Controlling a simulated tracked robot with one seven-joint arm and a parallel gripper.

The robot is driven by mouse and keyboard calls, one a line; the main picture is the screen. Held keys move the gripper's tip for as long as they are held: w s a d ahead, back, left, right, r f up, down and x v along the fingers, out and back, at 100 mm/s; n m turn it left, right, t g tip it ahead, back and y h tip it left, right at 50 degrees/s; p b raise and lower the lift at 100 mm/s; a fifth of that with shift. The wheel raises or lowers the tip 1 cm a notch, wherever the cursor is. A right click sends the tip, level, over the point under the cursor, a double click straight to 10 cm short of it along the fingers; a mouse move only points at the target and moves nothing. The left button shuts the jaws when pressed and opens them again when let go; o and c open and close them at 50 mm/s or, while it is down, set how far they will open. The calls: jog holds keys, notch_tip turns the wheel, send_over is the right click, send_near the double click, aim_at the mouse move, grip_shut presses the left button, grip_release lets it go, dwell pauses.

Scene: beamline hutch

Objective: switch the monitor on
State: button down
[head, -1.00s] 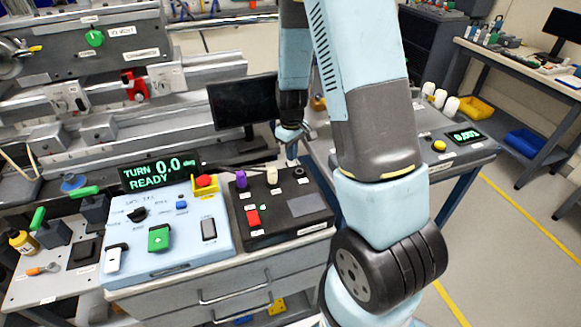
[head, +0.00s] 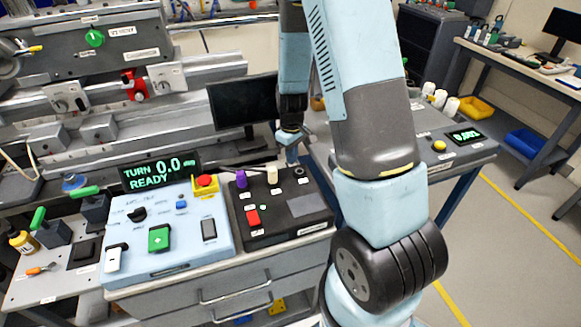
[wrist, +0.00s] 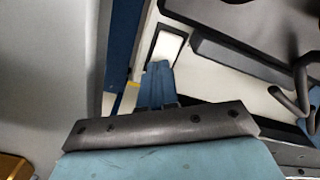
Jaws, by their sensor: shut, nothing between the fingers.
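The monitor (head: 243,102) stands behind the control boxes in the head view, and its screen is dark. My gripper (head: 292,158) points down just right of the monitor, behind the dark control box. In the wrist view the blue fingers (wrist: 158,85) are together with nothing between them. Their tips are close to a white rectangular pad (wrist: 168,46) in a dark frame. I cannot tell whether they touch it, nor what the pad belongs to.
The dark control box (head: 285,208) with knobs and the light blue box (head: 190,255) with a READY display (head: 160,172) sit in front. Another console (head: 460,155) is to the right. Dark curved parts (wrist: 300,85) lie right of the fingers in the wrist view.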

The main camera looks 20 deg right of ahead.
dwell(0.3)
jog(key=shift+r, duration=3.35)
jog(key=s+r+m+t, duration=0.1)
jog(key=s+r, duration=0.3)
jog(key=r, duration=0.5)
jog(key=s+r+m+t, duration=0.2)
jog(key=s+r, duration=0.2)
jog(key=r, duration=0.5)
jog(key=s+r+m+t, duration=0.1)
jog(key=s+r, duration=0.4)
jog(key=s, duration=0.3)
jog(key=s+a+r+m+t, duration=0.1)
jog(key=s+r+m, duration=0.1)
jog(key=s+r, duration=0.3)
jog(key=s, duration=0.3)
jog(key=shift+r+t, duration=0.3)
